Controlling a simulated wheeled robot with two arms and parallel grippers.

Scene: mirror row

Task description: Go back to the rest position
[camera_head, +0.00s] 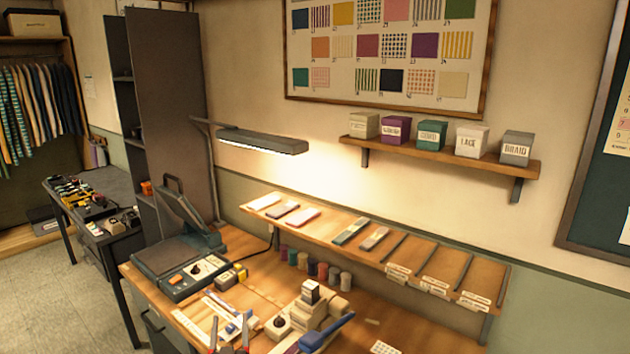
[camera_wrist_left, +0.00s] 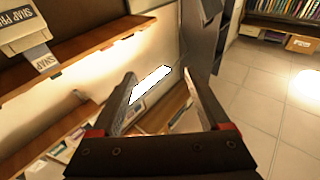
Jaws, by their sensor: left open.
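My left gripper (camera_head: 228,335) shows at the bottom edge of the head view, its two red-marked fingers apart above the front of the workbench (camera_head: 390,325). In the left wrist view the same gripper (camera_wrist_left: 160,88) has its dark fingers spread wide, with nothing held between them. A bright white lit patch (camera_wrist_left: 150,86) shows in the background between the fingers. My right gripper is in neither view.
A beige press with a blue handle (camera_head: 328,332) stands right of my left gripper. A dark heat press (camera_head: 180,250) stands at the bench's left. A sloped sample shelf (camera_head: 340,222) runs along the back, under a lamp (camera_head: 262,140). Floor (camera_head: 60,300) is clear at left.

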